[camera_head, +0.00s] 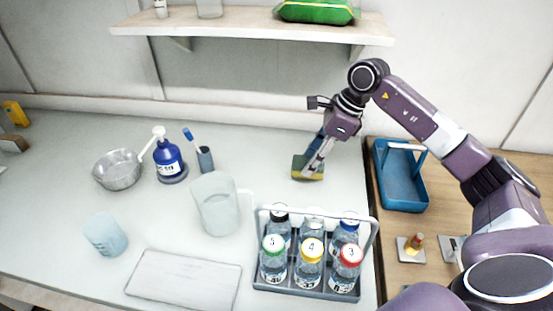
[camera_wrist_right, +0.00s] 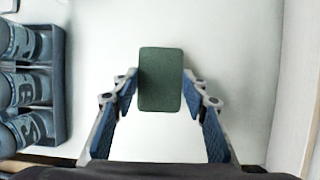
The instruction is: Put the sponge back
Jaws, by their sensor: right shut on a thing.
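The sponge (camera_head: 307,168), dark green with a yellow side, is at the back right of the white counter, behind the bottle rack. My right gripper (camera_head: 316,152) points down at it from above and is shut on it. In the right wrist view the green face of the sponge (camera_wrist_right: 160,78) sits between the two blue-padded fingers (camera_wrist_right: 160,92). I cannot tell whether the sponge touches the counter or is just above it. My left gripper is not in view.
A grey rack (camera_head: 305,293) of several capped bottles stands at the front. A frosted pitcher (camera_head: 215,205), a blue pump bottle (camera_head: 169,162), a brush in a holder (camera_head: 205,158) and a metal pan (camera_head: 118,170) stand left. A blue caddy (camera_head: 401,180) sits on the wooden surface at right.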

